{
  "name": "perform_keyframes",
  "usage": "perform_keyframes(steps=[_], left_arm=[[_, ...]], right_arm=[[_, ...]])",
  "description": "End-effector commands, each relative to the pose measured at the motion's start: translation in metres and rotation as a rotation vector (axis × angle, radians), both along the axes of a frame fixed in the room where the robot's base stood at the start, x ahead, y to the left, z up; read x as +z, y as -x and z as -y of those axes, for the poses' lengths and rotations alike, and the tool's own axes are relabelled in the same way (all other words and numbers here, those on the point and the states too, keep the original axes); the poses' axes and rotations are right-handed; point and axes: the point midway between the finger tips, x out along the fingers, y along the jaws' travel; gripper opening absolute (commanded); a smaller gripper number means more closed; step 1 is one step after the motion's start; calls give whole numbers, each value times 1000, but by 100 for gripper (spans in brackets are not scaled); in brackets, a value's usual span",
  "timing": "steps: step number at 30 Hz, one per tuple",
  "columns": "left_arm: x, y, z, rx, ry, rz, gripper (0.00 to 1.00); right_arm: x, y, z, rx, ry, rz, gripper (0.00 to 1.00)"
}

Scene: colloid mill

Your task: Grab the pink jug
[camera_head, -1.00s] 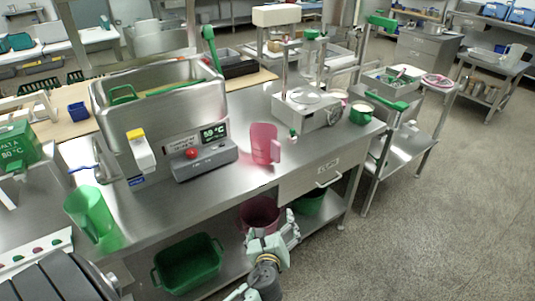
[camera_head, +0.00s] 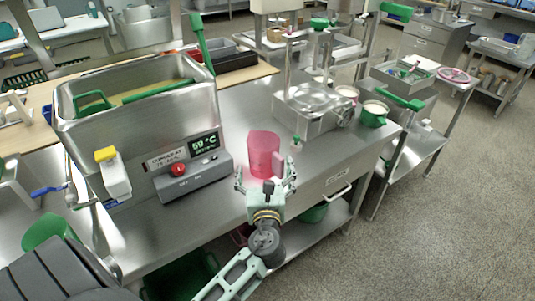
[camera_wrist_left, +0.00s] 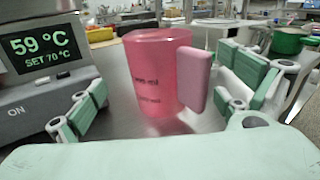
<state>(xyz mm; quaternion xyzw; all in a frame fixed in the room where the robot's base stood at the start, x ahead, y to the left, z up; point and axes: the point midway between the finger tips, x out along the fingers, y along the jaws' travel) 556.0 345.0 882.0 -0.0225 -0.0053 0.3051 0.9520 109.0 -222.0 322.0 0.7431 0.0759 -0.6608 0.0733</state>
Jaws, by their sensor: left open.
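The pink jug (camera_head: 264,152) stands upright on the steel bench, right of the grey temperature display unit. In the left wrist view the pink jug (camera_wrist_left: 155,82) is ahead, with its handle on the right. My left gripper (camera_head: 265,182) is open at the jug's near side. In the left wrist view its fingers (camera_wrist_left: 170,100) are spread, one on each side of the jug, with a gap on the left; the right finger is near the handle. Whether it touches the handle I cannot tell. My right gripper is not in view.
The display unit (camera_head: 192,172) reads 59 °C and stands close left of the jug. A steel scale-like device (camera_head: 312,108) stands behind right. A green pot (camera_head: 374,114) is at the bench's right end. A green jug (camera_head: 42,230) is at the left.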

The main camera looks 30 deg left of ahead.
Motion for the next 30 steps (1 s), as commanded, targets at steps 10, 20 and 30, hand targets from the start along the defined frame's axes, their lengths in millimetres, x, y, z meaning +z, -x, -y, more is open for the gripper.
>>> perform_keyframes(steps=[10, 20, 30], left_arm=[[2, -38, -28, 2, 1, 1, 95], [0, -56, -40, 1, 2, -1, 95], [0, -55, -40, 1, 3, -1, 75]], right_arm=[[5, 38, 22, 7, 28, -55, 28], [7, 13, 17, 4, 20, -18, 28], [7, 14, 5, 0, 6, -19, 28]])
